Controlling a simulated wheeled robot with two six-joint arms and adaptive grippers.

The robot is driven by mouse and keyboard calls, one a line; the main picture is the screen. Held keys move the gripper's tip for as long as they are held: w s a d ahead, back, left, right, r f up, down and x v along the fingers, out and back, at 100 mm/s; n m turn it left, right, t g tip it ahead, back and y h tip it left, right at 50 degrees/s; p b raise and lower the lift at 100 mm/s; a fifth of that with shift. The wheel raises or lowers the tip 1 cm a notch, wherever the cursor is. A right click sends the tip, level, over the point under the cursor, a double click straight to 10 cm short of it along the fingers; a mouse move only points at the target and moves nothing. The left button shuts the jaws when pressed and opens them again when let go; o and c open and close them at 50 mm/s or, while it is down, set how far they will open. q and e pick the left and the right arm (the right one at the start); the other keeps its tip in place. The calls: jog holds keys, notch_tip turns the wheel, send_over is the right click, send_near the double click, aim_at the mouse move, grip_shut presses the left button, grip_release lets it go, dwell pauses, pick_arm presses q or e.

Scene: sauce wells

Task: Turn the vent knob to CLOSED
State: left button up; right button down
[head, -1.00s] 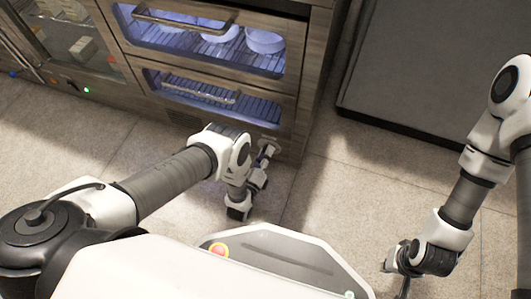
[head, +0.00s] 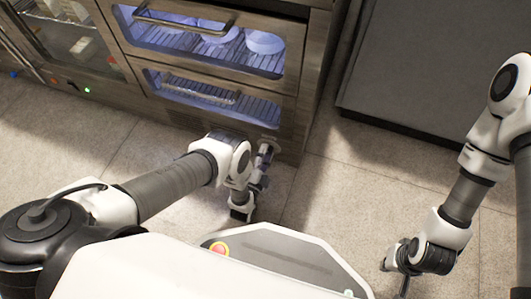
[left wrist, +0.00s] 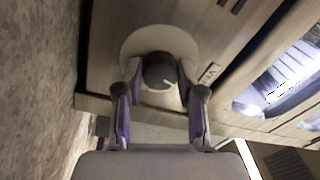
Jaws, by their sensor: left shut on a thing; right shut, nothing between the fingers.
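The vent knob (left wrist: 158,72) is dark and round with a small pale mark. It sits in front of a pale round plate (left wrist: 160,40) on the wood-look cabinet front. My left gripper (left wrist: 159,80) has its two fingers on either side of the knob and is shut on it. In the head view my left gripper (head: 267,150) is at the lower right of the cabinet front, and the knob is hidden there. My right gripper (head: 404,284) is low at the right, away from the cabinet, with nothing between its fingers.
A small label (left wrist: 209,73) is beside the knob; its text is too small to read. Lit drawers (head: 215,98) with bar handles are in the cabinet, the upper one holding white bowls. A grey unit (head: 430,70) stands to the right. Tiled floor (head: 330,200) is clear between my arms.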

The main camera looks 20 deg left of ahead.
aim_at(268, 132)
pick_arm(q)
jog(key=shift+w+a+n, duration=0.1)
jog(key=shift+w+n, duration=0.05)
jog(key=shift+n, duration=1.15)
jog(key=o, duration=1.1)
jog(key=shift+o, duration=0.2)
notch_tip(268, 132, up, 10)
jog(key=shift+r, duration=0.1)
jog(key=shift+s, duration=0.2)
